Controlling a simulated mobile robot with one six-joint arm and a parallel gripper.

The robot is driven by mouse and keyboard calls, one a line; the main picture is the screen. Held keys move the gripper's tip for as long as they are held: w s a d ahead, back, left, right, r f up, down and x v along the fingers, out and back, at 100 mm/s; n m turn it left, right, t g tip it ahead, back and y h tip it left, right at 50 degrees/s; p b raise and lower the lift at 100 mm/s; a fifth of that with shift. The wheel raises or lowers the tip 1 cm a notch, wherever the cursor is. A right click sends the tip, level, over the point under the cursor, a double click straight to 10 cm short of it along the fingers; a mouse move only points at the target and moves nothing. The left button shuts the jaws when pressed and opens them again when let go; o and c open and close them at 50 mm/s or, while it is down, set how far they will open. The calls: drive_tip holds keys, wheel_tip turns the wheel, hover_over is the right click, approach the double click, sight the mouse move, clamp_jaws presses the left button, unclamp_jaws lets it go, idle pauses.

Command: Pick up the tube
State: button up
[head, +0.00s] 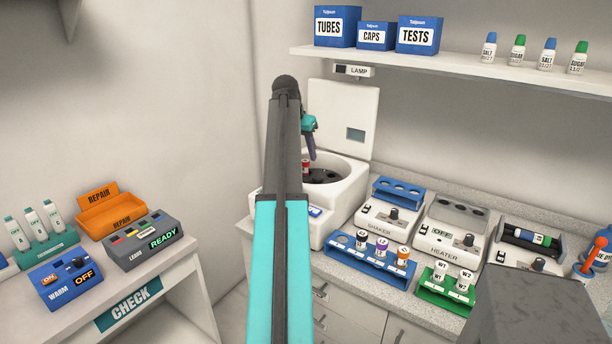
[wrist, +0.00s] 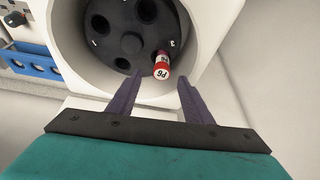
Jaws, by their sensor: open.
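A tube (wrist: 161,68) with a red and white cap marked like "P6" sits in a hole of the dark round rotor (wrist: 112,22) near the number 3. It leans a little outward, and its lower part is hidden in the rotor. In the head view the red cap of the tube (head: 306,164) shows just right of my arm. My gripper (wrist: 161,80) is open, with its two purple fingers apart and nothing between them that I can see held. The tube's cap lies in line with the gap, beyond the fingertips. In the head view my gripper (head: 311,150) hangs above the rotor.
The white centrifuge (head: 345,205) has its lid (head: 342,115) raised behind. A blue rack (head: 370,262) with several tubes, a shaker (head: 385,222) and a heater (head: 450,235) stand to the right. A shelf (head: 450,68) with boxes and bottles runs above.

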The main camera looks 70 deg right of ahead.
sight(305, 161)
drive_tip(key=shift+f, duration=0.15)
drive_tip(key=shift+p+x, duration=0.75)
drive_tip(key=shift+x, duration=1.7)
drive_tip(key=shift+w+d, duration=0.1)
drive_tip(key=shift+c, duration=0.3)
clamp_jaws()
wheel_tip(305, 161, up, 10)
drive_tip(key=shift+b, duration=0.95)
drive_tip(key=shift+w, duration=0.1)
